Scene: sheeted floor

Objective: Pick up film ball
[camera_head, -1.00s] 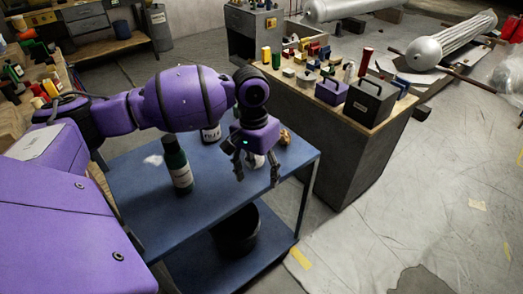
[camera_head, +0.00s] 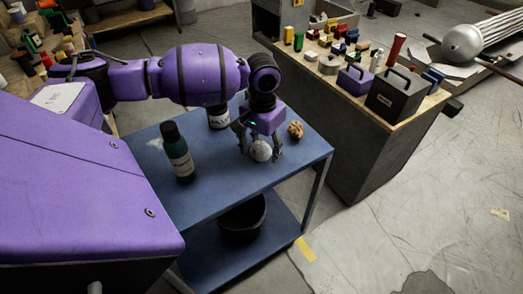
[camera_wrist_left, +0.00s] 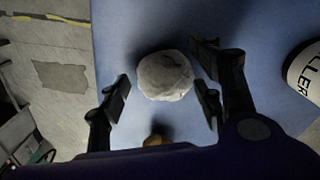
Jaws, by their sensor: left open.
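The film ball, a whitish crumpled ball (camera_head: 262,151), sits on the blue cart top (camera_head: 222,178). It also shows in the left wrist view (camera_wrist_left: 165,76), partly in shadow. My left gripper (camera_head: 261,152) points down over it and is open. In the left wrist view its fingers (camera_wrist_left: 165,93) stand on either side of the lower part of the ball, with gaps between fingers and ball. My right gripper is not in view.
A dark green bottle (camera_head: 178,152) stands left of the gripper. A white-labelled container (camera_head: 218,117) stands behind it. A brown crumpled lump (camera_head: 295,130) lies right of the gripper. A black bucket (camera_head: 242,219) is on the lower shelf. A cluttered workbench (camera_head: 350,128) stands behind right.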

